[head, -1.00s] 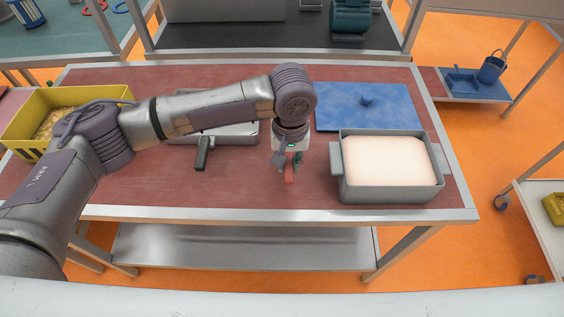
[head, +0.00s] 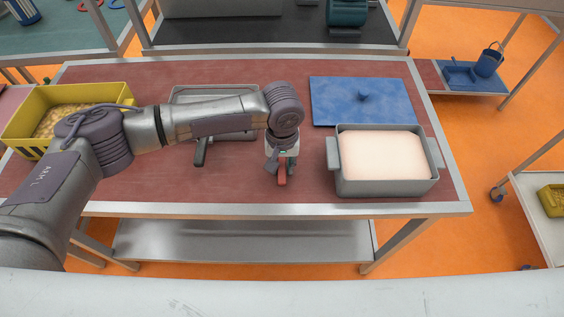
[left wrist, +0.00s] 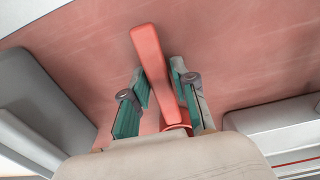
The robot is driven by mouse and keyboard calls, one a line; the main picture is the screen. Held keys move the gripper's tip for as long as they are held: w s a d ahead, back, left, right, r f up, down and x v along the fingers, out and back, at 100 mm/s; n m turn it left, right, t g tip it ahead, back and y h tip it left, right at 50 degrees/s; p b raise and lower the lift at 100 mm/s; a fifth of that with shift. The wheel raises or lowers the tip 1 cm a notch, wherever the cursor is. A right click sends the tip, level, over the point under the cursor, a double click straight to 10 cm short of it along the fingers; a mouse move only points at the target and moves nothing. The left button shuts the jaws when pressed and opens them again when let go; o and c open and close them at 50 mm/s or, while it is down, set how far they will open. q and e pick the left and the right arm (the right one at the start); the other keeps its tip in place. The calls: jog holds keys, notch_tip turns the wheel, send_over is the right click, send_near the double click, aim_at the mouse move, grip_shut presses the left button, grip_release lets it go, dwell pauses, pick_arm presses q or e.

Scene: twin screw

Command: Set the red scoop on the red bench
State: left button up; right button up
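The red scoop (head: 282,176) is at the front middle of the red-topped bench (head: 235,185). Its straight handle (left wrist: 155,70) points away in the left wrist view; the scoop's other end is mostly hidden by the gripper. My left gripper (head: 281,166) is low over the bench, pointing down. In the left wrist view its two teal-padded fingers (left wrist: 160,97) stand either side of the handle, with a narrow gap on the left. I cannot tell whether the scoop touches the bench top. My right gripper is not in view.
A grey bin with pale contents (head: 332,177) stands close right of the gripper. A blue board (head: 335,98) lies behind it. A grey tray (head: 240,134) with a dark handle lies to the left, and a yellow bin (head: 95,97) stands at the far left. The front-left bench top is clear.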

aim_at(283, 166)
pick_arm(q)
jog(key=shift+o, duration=0.7)
jog(key=shift+r, duration=0.2)
notch_tip(283, 166, up, 12)
jog(key=b, duration=0.1)
jog(key=shift+b, duration=0.3)
jog(key=shift+s+f, duration=0.1)
jog(key=shift+s, duration=0.05)
